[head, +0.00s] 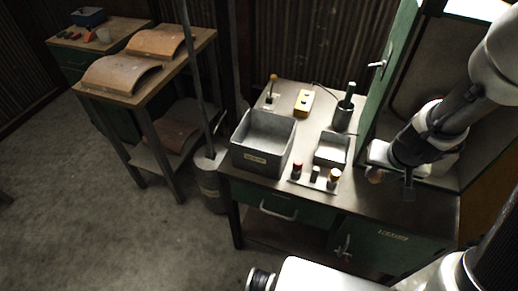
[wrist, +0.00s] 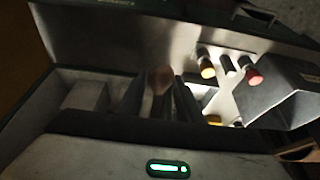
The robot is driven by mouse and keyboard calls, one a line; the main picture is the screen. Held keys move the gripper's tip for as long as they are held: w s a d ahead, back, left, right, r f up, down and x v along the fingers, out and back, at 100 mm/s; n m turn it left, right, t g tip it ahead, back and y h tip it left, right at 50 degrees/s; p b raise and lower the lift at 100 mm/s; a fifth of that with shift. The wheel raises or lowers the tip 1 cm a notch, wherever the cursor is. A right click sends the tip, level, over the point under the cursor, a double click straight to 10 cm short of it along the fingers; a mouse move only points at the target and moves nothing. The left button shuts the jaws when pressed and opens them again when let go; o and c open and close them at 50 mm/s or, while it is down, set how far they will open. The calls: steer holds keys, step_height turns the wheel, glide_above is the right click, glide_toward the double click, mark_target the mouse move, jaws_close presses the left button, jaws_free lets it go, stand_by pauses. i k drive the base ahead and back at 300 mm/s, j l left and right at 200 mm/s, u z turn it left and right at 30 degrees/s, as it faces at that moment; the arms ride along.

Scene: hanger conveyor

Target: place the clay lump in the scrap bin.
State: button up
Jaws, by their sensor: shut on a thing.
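The clay lump (head: 375,176) is a small brown piece at my gripper (head: 391,176), at the right of the head view. In the wrist view the lump (wrist: 160,77) sits between the two dark fingers of my gripper (wrist: 159,98), which is shut on it. The lump is held above the right part of the workbench, by the green cabinet. A large grey open bin (head: 256,162) with a label stands on the bench to the left of my gripper; I take it as the scrap bin, though its label is unreadable. Its visible inside looks empty.
A smaller grey tray (head: 330,152) and a strip with several knobs (head: 315,178) lie between my gripper and the bin. A dark cylinder (head: 343,115) with a green handle and a yellow switch box (head: 303,103) stand behind. The green cabinet door (head: 386,75) rises close by.

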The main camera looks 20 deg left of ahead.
mark_target(264, 144)
steer(key=k+j, duration=0.1)
steer(key=j, duration=0.35)
steer(key=k+j, duration=0.15)
steer(key=j, duration=0.25)
steer(key=k+j, duration=0.1)
steer(key=j, duration=0.35)
steer(key=k+j, duration=0.15)
steer(key=j, duration=0.25)
steer(key=i, duration=0.5)
